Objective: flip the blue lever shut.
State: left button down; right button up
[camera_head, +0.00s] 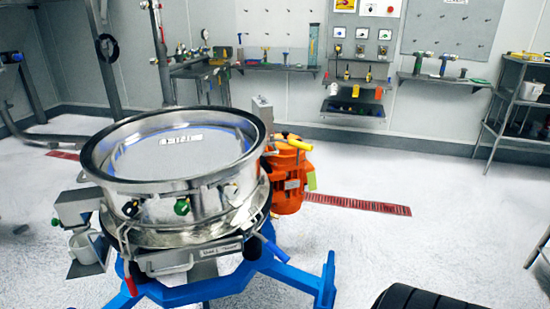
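The blue lever (275,249) is a short blue handle at the lower right front of the round metal sifter (170,190). It sticks out from the band around the sifter's lower body and slopes down to the right, just above the blue base frame (225,285). I cannot tell from this view how far it stands from its shut position. Neither of my grippers is in view.
An orange motor (287,178) stands behind the sifter's right side, with a yellow handle (290,137) above it. A red handle (130,284) hangs at the front left. A black ribbed object (425,299) shows at the bottom right.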

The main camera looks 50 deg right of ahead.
aim_at(282, 256)
jog(key=z, duration=1.55)
jog(key=i, duration=0.3)
jog(key=l+z, duration=0.05)
jog(key=l, duration=0.05)
